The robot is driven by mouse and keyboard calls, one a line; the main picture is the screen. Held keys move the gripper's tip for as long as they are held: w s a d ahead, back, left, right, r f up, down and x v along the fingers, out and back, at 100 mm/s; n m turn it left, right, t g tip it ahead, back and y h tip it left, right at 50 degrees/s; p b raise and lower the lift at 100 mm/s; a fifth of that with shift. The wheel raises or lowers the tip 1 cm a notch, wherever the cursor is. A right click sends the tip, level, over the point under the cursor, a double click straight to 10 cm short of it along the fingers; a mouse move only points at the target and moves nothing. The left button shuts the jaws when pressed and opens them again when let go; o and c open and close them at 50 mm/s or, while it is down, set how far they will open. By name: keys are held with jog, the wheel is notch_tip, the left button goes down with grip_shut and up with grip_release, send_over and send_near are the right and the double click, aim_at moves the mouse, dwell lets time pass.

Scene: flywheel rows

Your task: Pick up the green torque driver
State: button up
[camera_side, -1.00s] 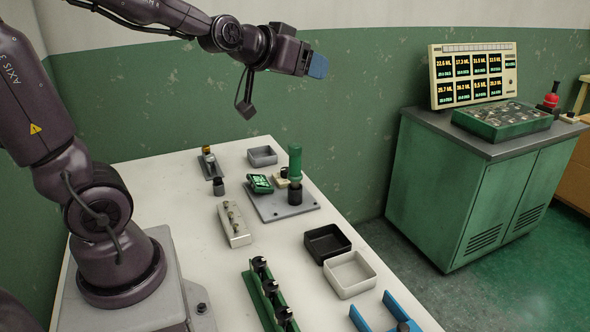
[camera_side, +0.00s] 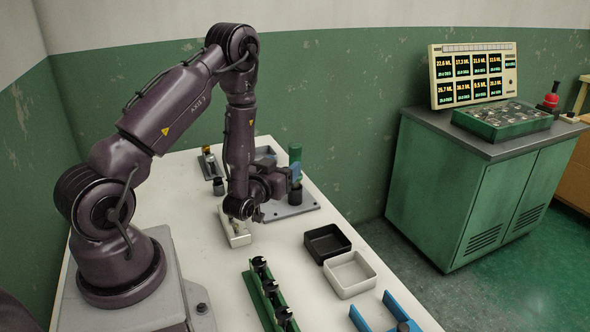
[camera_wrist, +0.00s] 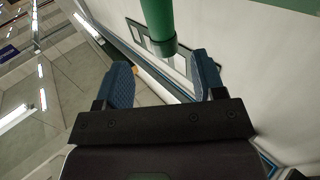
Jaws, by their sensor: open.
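The green torque driver (camera_side: 294,153) stands upright on the grey plate, its lower end in a black holder (camera_side: 297,193). My gripper (camera_side: 296,173) is level with the driver's lower part in the side view, its blue fingers close to it and hiding some of it. In the wrist view the green handle (camera_wrist: 158,20) comes down from the top edge to a dark green collar just past the fingertips. My gripper (camera_wrist: 162,68) is open there, with a wide gap between its blue fingers. The collar is nearer the right finger. I see no clear contact.
The grey plate (camera_side: 300,207) lies under the holder; my arm hides part of it. A pale block (camera_side: 235,238) lies just below my wrist. A black tray (camera_side: 327,243), a white tray (camera_side: 350,274) and a green rack (camera_side: 268,297) stand nearer the camera.

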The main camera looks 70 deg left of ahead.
aim_at(295, 144)
jog(key=w+a+f, duration=0.1)
jog(key=w, duration=0.1)
jog(key=w+a+f, duration=0.1)
jog(key=w+a, duration=0.2)
jog(key=a, duration=0.1)
jog(key=shift+w+f, duration=0.4)
jog(key=c, duration=1.1)
jog(key=shift+o, duration=0.2)
jog(key=shift+r, duration=0.1)
jog(key=shift+r, duration=4.95)
